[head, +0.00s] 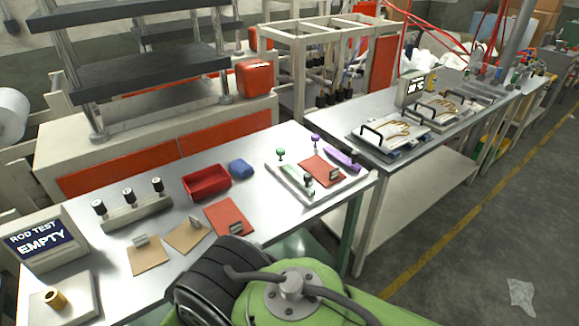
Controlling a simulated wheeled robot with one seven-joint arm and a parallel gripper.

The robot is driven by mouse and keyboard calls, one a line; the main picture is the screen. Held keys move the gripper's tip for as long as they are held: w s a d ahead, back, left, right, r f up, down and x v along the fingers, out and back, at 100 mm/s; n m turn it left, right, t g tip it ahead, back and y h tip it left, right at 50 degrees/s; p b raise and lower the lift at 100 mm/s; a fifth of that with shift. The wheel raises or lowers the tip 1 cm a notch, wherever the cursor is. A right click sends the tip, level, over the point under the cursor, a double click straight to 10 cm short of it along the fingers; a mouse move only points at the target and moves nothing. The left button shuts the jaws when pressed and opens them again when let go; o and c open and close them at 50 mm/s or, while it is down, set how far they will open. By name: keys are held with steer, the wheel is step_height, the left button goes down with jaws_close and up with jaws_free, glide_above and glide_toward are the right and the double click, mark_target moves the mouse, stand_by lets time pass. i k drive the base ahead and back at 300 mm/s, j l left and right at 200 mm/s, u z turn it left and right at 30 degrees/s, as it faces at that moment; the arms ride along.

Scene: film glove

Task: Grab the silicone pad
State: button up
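A flat red-orange pad (229,218) with a small metal clip lies on the metal table near its front edge. Two tan pads, one nearer (146,258) and one beside the red-orange pad (184,238), also carry clips. I cannot tell from the picture which of these is silicone. My gripper is not in view; only green and black parts of my own body show at the bottom, close to the table's front edge.
On the table stand a red bin (207,184), a blue lump (241,169), a rack with black-topped posts (133,213) and a display reading "ROD TEST EMPTY" (45,240). Green and purple knobs rise by the tray. A second table with hand-shaped plates (390,133) adjoins at right.

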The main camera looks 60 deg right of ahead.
mark_target(324, 172)
steer(key=z, duration=2.3)
steer(key=i+l+u, duration=0.2)
steer(key=u, duration=0.25)
steer(key=i+l+u, duration=0.2)
steer(key=u, duration=0.25)
steer(key=i+l+u, duration=0.15)
steer(key=l+u, duration=0.35)
steer(key=j, duration=0.1)
